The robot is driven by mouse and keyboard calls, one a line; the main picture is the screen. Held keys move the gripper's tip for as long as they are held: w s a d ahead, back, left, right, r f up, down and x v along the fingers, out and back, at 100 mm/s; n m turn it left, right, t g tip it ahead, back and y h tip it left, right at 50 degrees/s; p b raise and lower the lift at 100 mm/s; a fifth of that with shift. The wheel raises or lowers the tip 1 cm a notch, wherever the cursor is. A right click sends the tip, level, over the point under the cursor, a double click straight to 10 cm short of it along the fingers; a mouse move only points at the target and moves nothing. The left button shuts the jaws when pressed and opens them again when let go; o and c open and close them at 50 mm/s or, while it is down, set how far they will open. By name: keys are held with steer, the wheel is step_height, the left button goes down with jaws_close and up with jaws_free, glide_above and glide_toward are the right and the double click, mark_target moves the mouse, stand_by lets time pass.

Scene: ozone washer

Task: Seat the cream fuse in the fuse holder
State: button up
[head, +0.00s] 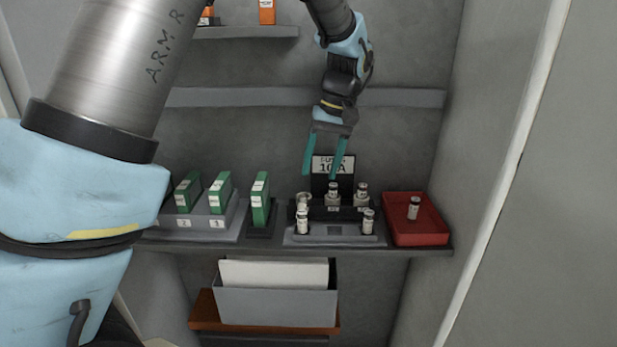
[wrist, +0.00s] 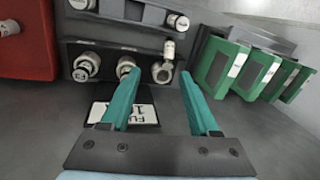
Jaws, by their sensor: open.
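The dark fuse holder (head: 347,214) stands on a grey base on the shelf, in front of a sign reading 10A. Several small cream-and-silver fuses stand at it: a middle one (head: 333,190), a right one (head: 362,191), and front ones at the left (head: 302,222) and right (head: 368,221). Another fuse (head: 414,207) is in the red tray. I cannot tell which is the task's fuse.
The red tray (head: 432,236) is right of the holder. Green modules (head: 219,192) in a grey rack stand to the left, with a single one (head: 260,200) nearer the holder. A grey bin (head: 275,305) is below the shelf.

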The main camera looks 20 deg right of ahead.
steer(key=r, duration=0.1)
steer(key=p, duration=0.2)
glide_above(304, 202)
steer(key=d, duration=0.1)
steer(key=shift+n+y, duration=0.3)
steer(key=shift+y, duration=0.1)
step_height(304, 202, down, 5)
steer(key=shift+d+f, duration=0.1)
steer(key=shift+f, duration=0.05)
steer(key=shift+p+x, duration=1)
steer(key=shift+x, duration=1.65)
steer(key=shift+s+d, duration=0.15)
steer(key=shift+s, duration=0.05)
jaws_close()
